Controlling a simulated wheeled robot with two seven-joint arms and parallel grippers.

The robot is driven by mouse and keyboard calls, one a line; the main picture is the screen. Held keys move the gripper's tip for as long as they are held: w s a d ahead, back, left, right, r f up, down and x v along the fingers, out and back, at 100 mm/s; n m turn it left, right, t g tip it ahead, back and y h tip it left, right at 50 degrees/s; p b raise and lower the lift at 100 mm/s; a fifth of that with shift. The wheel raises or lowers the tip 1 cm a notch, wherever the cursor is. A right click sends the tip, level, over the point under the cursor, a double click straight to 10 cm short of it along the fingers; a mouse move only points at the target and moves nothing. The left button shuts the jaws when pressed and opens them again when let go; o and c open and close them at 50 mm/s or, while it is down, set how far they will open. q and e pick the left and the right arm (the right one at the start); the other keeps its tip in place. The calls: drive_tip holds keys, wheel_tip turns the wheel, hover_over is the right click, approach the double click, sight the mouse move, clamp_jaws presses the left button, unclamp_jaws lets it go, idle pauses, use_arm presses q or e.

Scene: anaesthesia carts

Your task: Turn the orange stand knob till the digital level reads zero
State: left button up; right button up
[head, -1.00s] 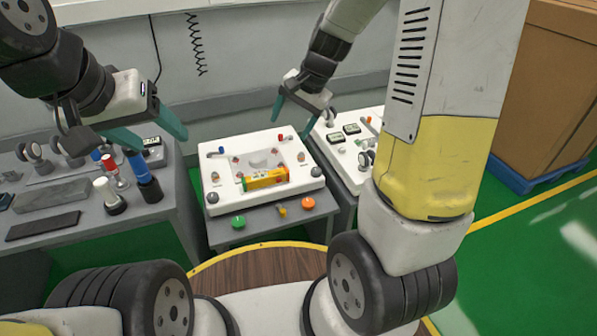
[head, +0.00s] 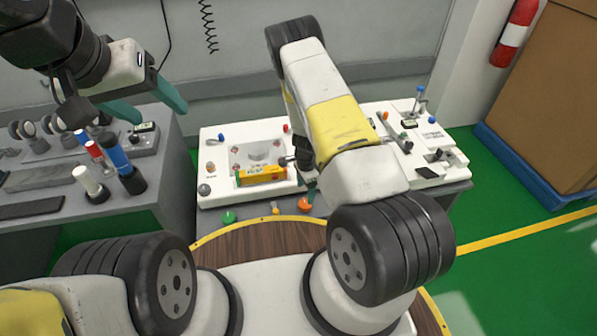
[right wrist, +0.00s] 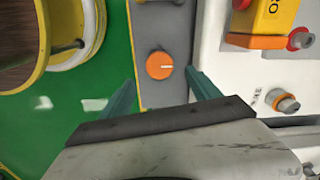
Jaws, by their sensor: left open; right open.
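In the right wrist view the orange knob (right wrist: 159,65) is round with a short white mark pointing right. My right gripper (right wrist: 161,92) is open, one finger on each side of the knob and apart from it. A yellow-and-orange device (head: 262,175), seemingly the level, lies in the white tray; part of it shows in the right wrist view (right wrist: 272,18). Its reading is not legible. My left gripper (head: 150,108) is open and empty at the upper left.
A green knob (head: 228,216) and a small yellow part (head: 275,209) are left of the orange knob. A grey bench (head: 150,205) with several upright tools is at left. The white tray (head: 215,180) stands above the knobs. Green floor lies at right.

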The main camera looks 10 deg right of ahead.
sight(305, 203)
wheel_tip(305, 203, down, 7)
drive_tip(key=shift+f, duration=0.15)
idle(0.4)
drive_tip(key=c, duration=1.4)
drive_tip(key=shift+n, duration=0.4)
drive_tip(key=n, duration=1.1)
